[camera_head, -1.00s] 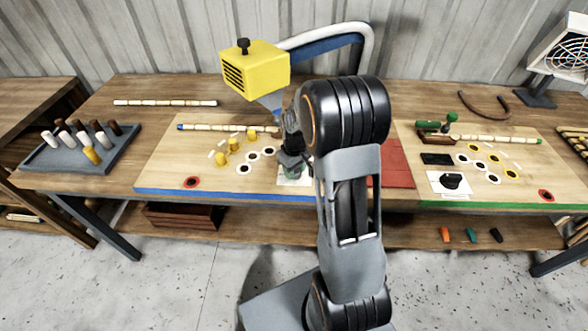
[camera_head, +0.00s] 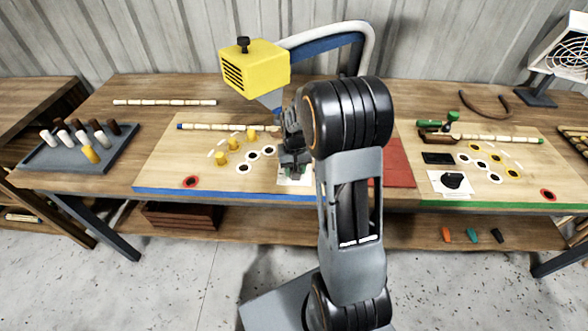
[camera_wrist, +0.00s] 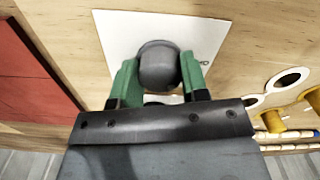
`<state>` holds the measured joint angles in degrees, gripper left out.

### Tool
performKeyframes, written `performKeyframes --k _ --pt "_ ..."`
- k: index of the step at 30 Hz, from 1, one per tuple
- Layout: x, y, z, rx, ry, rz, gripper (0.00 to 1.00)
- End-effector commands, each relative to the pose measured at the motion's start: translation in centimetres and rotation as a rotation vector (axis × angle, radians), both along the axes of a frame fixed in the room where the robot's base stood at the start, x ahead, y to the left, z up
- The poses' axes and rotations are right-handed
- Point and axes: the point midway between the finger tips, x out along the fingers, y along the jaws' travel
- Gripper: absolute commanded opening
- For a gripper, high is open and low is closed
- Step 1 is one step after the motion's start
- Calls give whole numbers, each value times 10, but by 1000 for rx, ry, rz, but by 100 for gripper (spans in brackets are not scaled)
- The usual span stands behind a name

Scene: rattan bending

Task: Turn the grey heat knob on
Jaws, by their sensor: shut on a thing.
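The grey heat knob (camera_wrist: 158,66) is a round grey knob on a white square plate (camera_wrist: 115,30) in the wrist view. My gripper (camera_wrist: 158,80) has green fingers, one on each side of the knob, and is shut on it. In the head view my gripper (camera_head: 295,168) is down at the white plate (camera_head: 290,181), near the front of the left wooden board. The arm and gripper hide the knob there. Part of the lettering on the plate shows beside the knob, but the knob's pointer cannot be made out.
A yellow heater box (camera_head: 254,68) hangs above the board. Yellow pegs (camera_head: 222,158) and white rings (camera_head: 243,169) are left of my gripper. A red mat (camera_head: 396,165) lies to the right. A second board with a black knob (camera_head: 452,180) is further right.

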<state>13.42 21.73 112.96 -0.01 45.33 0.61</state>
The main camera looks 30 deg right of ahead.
Motion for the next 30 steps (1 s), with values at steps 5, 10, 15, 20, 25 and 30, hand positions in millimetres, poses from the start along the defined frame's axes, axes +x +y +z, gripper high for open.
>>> performKeyframes --k 5,10,15,20,25,30 --pt "0 0 0 0 0 -167 17" --pt "0 0 0 0 -1 -329 17" --pt "0 0 0 0 -1 -489 17" --pt "1 0 0 0 -2 -638 17" --pt "1 1 0 0 -2 -779 17" --pt "1 1 1 1 -2 -897 17"
